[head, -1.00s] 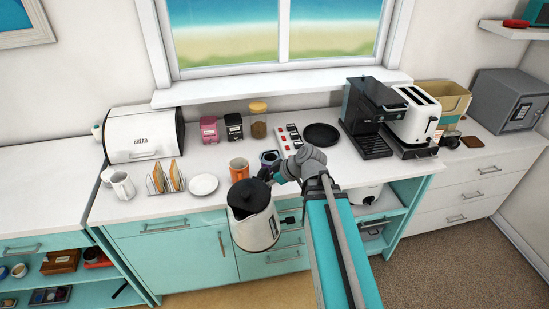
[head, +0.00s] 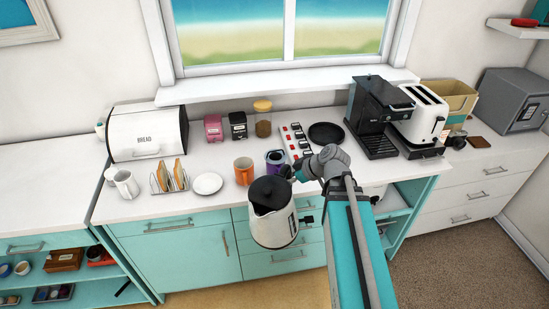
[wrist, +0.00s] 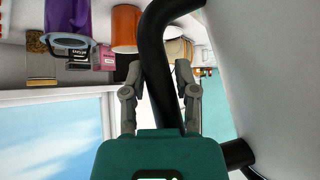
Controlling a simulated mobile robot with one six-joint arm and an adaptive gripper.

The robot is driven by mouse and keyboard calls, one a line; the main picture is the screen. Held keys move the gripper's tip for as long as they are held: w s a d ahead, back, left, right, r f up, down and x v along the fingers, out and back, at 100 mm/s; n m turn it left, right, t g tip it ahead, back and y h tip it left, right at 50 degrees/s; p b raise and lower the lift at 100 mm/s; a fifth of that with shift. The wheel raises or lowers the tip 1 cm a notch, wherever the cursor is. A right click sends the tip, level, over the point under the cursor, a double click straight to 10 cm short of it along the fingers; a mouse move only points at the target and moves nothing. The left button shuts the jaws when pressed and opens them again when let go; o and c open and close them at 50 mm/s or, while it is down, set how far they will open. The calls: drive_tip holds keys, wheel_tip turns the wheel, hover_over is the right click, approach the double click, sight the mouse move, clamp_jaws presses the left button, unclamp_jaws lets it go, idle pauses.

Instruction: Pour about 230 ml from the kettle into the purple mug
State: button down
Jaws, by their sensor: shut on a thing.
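The kettle (head: 272,222) is white with a black lid and black handle. It is upright, held in front of the counter's front edge. My gripper (wrist: 160,75) is shut on the kettle's black handle (wrist: 157,40), which shows between the two fingers in the wrist view. In the head view the gripper is mostly hidden behind my wrist. The purple mug (head: 275,160) stands on the counter just behind the kettle. It also shows at the upper left of the wrist view (wrist: 68,20). The inside of the kettle is hidden by its lid.
An orange mug (head: 243,170) stands left of the purple mug. A white plate (head: 208,183) and toast rack (head: 168,178) are farther left. A power strip (head: 296,143), black plate (head: 326,134) and coffee machine (head: 372,118) stand to the right. Canisters stand behind.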

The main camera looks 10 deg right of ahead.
idle(0.3)
drive_tip(key=w+d+f+m+t+h+b, duration=0.1)
drive_tip(key=d+m+h, duration=0.4)
drive_tip(key=d, duration=0.8)
drive_tip(key=w+d+f+m+t+h+b, duration=0.2)
drive_tip(key=w+d+f+m+h+b, duration=0.2)
drive_tip(key=d+m, duration=0.8)
drive_tip(key=shift+w+d+f+h+b, duration=0.2)
drive_tip(key=shift+d+f+h+b, duration=0.3)
drive_tip(key=shift+h, duration=0.5)
drive_tip(key=shift+s, duration=0.15)
